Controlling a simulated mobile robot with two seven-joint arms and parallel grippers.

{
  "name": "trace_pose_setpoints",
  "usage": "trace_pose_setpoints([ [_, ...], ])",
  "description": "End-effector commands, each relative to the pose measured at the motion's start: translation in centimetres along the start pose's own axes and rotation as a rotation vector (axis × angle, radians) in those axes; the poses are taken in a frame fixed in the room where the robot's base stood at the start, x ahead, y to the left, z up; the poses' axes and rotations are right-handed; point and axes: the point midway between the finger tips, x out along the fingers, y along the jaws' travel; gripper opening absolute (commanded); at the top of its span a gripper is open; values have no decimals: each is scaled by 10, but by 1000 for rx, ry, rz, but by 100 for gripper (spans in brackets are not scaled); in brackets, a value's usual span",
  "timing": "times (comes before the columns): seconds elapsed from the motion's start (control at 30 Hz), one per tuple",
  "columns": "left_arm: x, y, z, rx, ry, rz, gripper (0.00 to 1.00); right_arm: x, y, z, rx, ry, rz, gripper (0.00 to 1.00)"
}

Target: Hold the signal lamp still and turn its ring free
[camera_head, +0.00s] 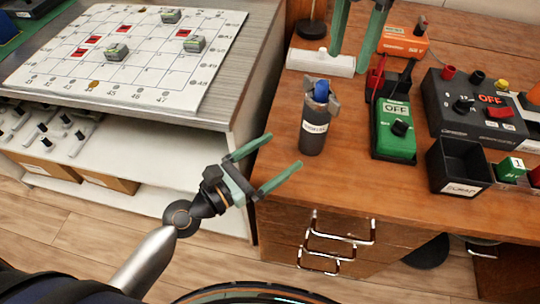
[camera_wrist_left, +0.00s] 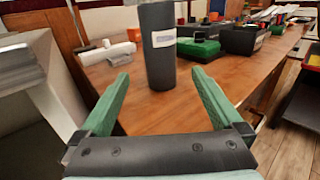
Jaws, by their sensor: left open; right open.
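A dark grey upright cylinder (camera_head: 314,128) with a white label stands on the wooden bench near its left end. A blue cap (camera_head: 321,91) and grey flap-like pieces show at its top; I take this as the signal lamp, and cannot make out the ring. In the left wrist view the cylinder (camera_wrist_left: 158,65) stands ahead, beyond the fingertips, its top cut off. My left gripper (camera_head: 284,152) is open and empty, left of and nearer than the cylinder, not touching it. My right gripper (camera_head: 348,62) is open behind and above it, fingers pointing down, apart from it.
A green box with a black knob (camera_head: 395,128), a black OFF panel (camera_head: 470,110) and a black bin (camera_head: 460,165) stand to the right. A white roll (camera_head: 320,62) lies behind the cylinder. A gridded white board (camera_head: 125,55) lies on the left table. Bare wood surrounds the cylinder's front.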

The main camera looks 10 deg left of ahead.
Motion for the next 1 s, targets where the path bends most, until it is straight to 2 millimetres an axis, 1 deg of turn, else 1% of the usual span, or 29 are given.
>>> trace_pose_setpoints([
  [0.3, 62, 0, 2, 2, -4, 0, 100, 0, 0, 0, 0, 0, 0, 50],
  [0.5, 94, 0, 1, 4, -1, 0, 100, 0, 0, 0, 0, 0, 0, 50],
  [0.6, 104, 0, 1, 5, 0, 0, 100, 0, 0, 0, 0, 0, 0, 50],
  [0.7, 110, 0, 1, 5, -1, 1, 100, 0, 0, 0, 0, 0, 0, 50],
  [1.0, 112, 0, 0, 5, 0, 1, 100, 0, 0, 0, 0, 0, 0, 50],
])
